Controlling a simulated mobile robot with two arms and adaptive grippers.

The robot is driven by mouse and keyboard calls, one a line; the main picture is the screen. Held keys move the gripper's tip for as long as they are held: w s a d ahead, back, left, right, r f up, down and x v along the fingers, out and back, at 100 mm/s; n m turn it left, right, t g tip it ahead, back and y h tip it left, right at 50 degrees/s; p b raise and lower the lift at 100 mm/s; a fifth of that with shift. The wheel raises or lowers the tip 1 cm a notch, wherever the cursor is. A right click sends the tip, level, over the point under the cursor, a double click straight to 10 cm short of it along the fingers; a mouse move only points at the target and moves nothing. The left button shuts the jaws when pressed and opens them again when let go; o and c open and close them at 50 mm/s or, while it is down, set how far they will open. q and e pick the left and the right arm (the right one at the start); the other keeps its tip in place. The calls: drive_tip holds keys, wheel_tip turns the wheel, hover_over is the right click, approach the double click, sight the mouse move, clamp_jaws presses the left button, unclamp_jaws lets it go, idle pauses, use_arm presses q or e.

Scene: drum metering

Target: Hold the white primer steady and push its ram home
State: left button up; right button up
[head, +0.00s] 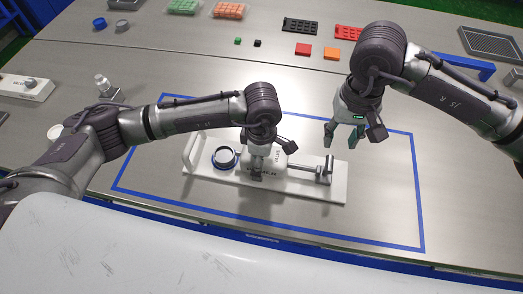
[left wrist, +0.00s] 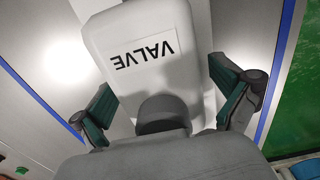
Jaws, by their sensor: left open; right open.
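The white primer (head: 220,178) lies on the steel table, with a dark-blue ring at its left and a white block lettered VALVE (head: 279,160) at its middle. Its ram, a grey rod with a dark upright end piece (head: 328,168), sticks out to the right. My left gripper (head: 257,172) is over the block; in the left wrist view its open green fingers stand on either side of the block (left wrist: 140,25), and I cannot tell whether they touch it. My right gripper (head: 343,138) is open and empty, above and just right of the ram's end piece.
A blue tape outline (head: 418,200) frames the primer on the table. Red and orange blocks (head: 331,53), dark trays (head: 300,26) and a blue bracket (head: 460,66) lie towards the back. Small metal parts (head: 103,84) stand at left. The table right of the primer is clear.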

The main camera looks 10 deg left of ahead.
use_arm(q)
drive_tip(key=shift+f, duration=0.15)
drive_tip(key=c, duration=1.7)
drive_tip(key=shift+c, duration=1)
use_arm(e)
drive_tip(key=shift+o, duration=0.3)
drive_tip(key=o, duration=0.5)
drive_tip(key=m+y, duration=0.4)
drive_tip(key=m, duration=1.5)
approach(331, 163)
drive_tip(key=shift+m, duration=0.3)
drive_tip(key=x, duration=1)
drive_tip(key=shift+a+f, duration=0.15)
drive_tip(key=shift+f, duration=0.1)
